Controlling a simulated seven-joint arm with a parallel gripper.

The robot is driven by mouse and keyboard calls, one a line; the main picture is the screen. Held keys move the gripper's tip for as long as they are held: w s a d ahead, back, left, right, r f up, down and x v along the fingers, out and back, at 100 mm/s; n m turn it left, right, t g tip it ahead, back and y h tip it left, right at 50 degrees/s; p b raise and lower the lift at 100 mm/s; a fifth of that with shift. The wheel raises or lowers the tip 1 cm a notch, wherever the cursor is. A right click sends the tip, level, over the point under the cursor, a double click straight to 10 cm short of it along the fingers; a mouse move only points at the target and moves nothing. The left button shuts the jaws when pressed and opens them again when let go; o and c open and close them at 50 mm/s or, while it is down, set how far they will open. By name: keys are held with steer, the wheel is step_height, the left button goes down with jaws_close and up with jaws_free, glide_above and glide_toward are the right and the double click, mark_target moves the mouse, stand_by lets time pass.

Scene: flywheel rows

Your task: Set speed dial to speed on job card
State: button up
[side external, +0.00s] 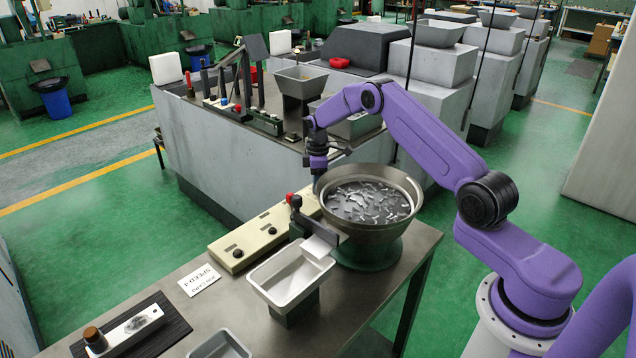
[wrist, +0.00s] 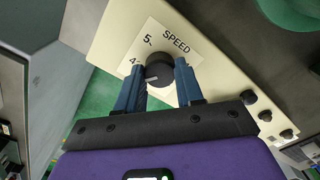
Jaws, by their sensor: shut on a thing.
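The speed dial (wrist: 159,70) is a dark round knob with a pale pointer line, on a white label reading SPEED. Marks 5 and 4 show at its upper left. The pointer lies toward the left, below the 4 mark; further numbers are hidden by my fingers. My gripper (wrist: 160,84) has its blue fingers on either side of the knob, shut on it. In the side view my gripper (side external: 318,178) reaches down behind the bowl, and the dial is hidden. The white job card (side external: 199,280) lies upside down to this view, reading SPEED and a digit too small to be sure of.
The cream control box (side external: 240,243) has several more dark knobs along it. A metal bowl of parts (side external: 405,232) stands close to my gripper. A grey tray (side external: 262,284) and a black mat with a part (side external: 165,338) are nearer on the bench.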

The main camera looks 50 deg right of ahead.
steer(key=shift+m, duration=2.3)
steer(key=o, duration=1)
steer(key=shift+o, duration=0.2)
step_height(320, 180, up, 18)
steer(key=shift+f, duration=0.25)
